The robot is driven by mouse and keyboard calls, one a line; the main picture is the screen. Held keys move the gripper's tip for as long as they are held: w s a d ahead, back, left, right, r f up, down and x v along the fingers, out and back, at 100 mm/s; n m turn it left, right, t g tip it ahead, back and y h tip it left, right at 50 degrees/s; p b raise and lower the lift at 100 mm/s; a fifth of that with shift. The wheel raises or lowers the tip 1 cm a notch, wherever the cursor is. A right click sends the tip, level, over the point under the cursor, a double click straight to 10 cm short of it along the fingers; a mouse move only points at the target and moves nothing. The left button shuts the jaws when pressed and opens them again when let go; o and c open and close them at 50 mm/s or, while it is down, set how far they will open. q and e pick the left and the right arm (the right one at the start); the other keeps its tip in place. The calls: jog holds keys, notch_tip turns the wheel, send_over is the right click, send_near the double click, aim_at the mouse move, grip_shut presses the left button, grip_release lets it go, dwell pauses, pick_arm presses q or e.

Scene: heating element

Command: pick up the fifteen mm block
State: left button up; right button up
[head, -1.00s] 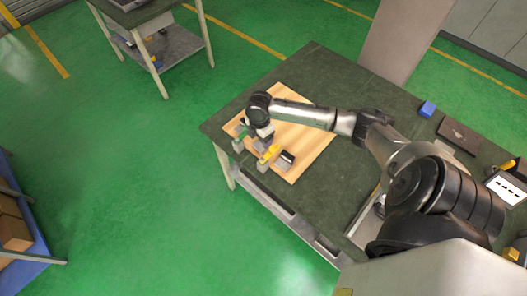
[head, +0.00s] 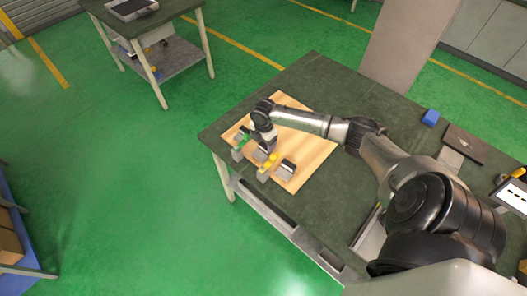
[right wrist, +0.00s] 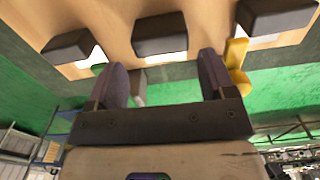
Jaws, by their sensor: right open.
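Three dark-topped blocks stand in a row on a wooden board (head: 311,152): a left block (head: 243,133), a middle block (head: 261,154) and a right block (head: 287,168). I cannot read any size on them, so I cannot tell which is the fifteen mm one. My right gripper (head: 268,143) is over the board by the middle block. In the right wrist view its two fingers (right wrist: 163,80) are apart with nothing between them. The middle block (right wrist: 160,34) lies just beyond the fingertips, roughly centred on the gap. My left gripper is not in view.
A green part (head: 241,144) and a yellow part (head: 269,160) stand at the board's near edge, close to the blocks. A blue block (head: 431,117) and a dark plate (head: 463,143) lie farther right on the dark green table (head: 340,85).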

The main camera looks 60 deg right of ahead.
aim_at(264, 147)
jog(key=shift+a+f, duration=0.1)
jog(key=shift+f, duration=2.5)
jog(key=shift+c, duration=0.4)
jog(key=c, duration=0.7)
